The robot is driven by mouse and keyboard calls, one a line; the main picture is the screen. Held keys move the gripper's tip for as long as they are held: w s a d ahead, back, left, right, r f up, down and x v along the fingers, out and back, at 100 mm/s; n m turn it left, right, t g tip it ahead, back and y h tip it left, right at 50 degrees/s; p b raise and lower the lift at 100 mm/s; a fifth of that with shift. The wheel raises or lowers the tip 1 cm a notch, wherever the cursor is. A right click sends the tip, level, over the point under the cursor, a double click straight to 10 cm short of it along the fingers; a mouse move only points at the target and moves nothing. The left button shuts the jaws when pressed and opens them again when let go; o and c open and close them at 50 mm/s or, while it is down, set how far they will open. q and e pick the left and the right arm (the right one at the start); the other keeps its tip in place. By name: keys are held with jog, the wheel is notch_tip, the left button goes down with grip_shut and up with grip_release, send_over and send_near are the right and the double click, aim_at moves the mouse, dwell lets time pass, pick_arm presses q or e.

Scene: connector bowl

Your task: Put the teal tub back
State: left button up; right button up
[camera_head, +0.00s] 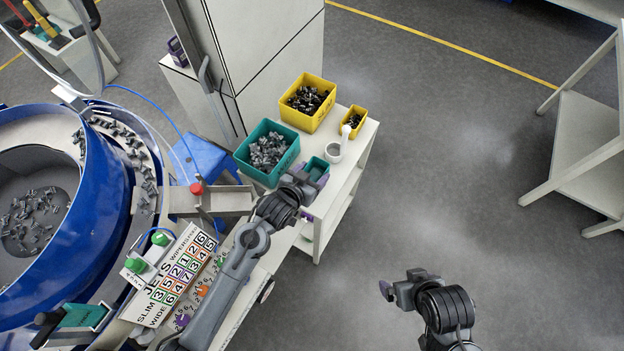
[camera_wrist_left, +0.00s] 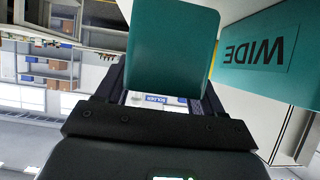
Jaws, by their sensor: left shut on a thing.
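My left gripper (camera_head: 303,180) is shut on a small teal tub (camera_head: 316,167) over the near end of the white bench. In the left wrist view the tub (camera_wrist_left: 172,45) sits between the two fingers and fills the top middle. A larger teal bin (camera_head: 242,157), full of grey connectors, stands just behind and left of it. The bin's WIDE label shows in the left wrist view (camera_wrist_left: 255,52). I cannot tell whether the tub touches the bench. My right gripper (camera_head: 388,290) is over the floor, away from the bench; its jaw opening is not clear.
A large yellow bin (camera_head: 296,117) and a small yellow tub (camera_head: 346,129) stand further back on the bench (camera_head: 349,172). A blue bowl feeder (camera_head: 95,215) is at left.

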aim_at(318, 175)
pick_arm(q)
jog(key=shift+f, duration=1.85)
jog(key=shift+f, duration=0.1)
jog(key=o, duration=1.1)
jog(key=shift+b, duration=0.3)
jog(key=shift+c, duration=0.2)
jog(key=shift+s+a+r, duration=0.1)
jog(key=shift+s+r, duration=0.1)
jog(key=p+v, duration=0.2)
jog(key=v, duration=0.9)
jog(key=shift+s, duration=0.2)
jog(key=shift+a+r, duration=0.15)
